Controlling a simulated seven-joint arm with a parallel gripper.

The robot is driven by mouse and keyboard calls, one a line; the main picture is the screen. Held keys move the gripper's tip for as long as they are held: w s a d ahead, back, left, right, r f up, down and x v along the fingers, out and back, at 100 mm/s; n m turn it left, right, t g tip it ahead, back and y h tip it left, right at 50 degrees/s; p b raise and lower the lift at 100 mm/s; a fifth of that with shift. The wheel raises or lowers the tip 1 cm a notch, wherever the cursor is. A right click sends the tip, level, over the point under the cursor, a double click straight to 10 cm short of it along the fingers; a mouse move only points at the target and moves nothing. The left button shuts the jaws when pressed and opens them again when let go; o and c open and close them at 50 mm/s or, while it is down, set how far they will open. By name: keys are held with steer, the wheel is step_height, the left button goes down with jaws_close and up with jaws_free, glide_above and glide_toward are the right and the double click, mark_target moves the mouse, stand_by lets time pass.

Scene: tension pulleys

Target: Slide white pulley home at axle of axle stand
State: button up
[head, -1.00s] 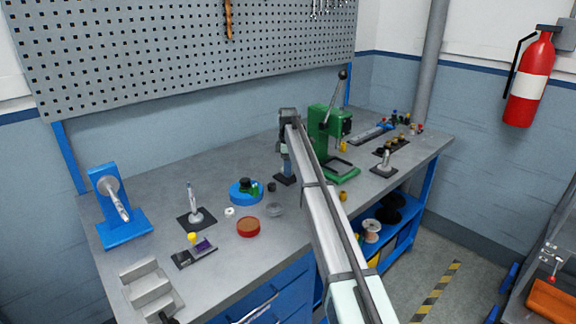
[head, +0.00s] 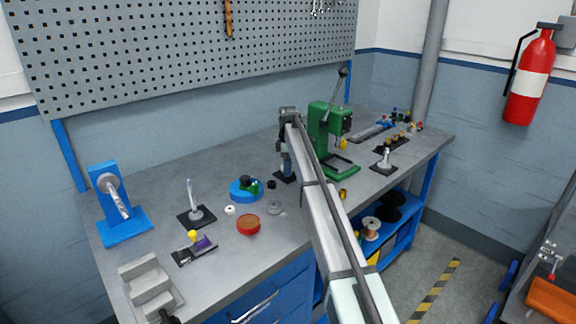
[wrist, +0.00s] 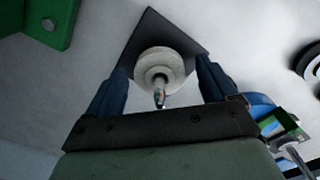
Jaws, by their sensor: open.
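The white pulley (wrist: 147,60) is around the axle (wrist: 159,98) of the axle stand in the wrist view. The axle's metal tip sticks out through the pulley's middle towards the camera. The stand's dark square base (wrist: 151,24) shows behind the pulley; whether the two touch cannot be told. My gripper (wrist: 162,67) is open, with one blue finger on each side of the pulley and apparent gaps between. In the head view the base (head: 284,177) shows below my gripper (head: 287,168), and the pulley is hidden or too small to make out.
A green press (head: 325,125) stands close to the right of my gripper. A blue round holder (head: 238,194), a red dish (head: 248,226) and a small white ring (head: 229,210) lie to the left. Another upright stand (head: 195,214) is farther left. Bare bench lies between several items.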

steer(key=shift+r, duration=0.1)
step_height(320, 180, up, 14)
stand_by(0.7)
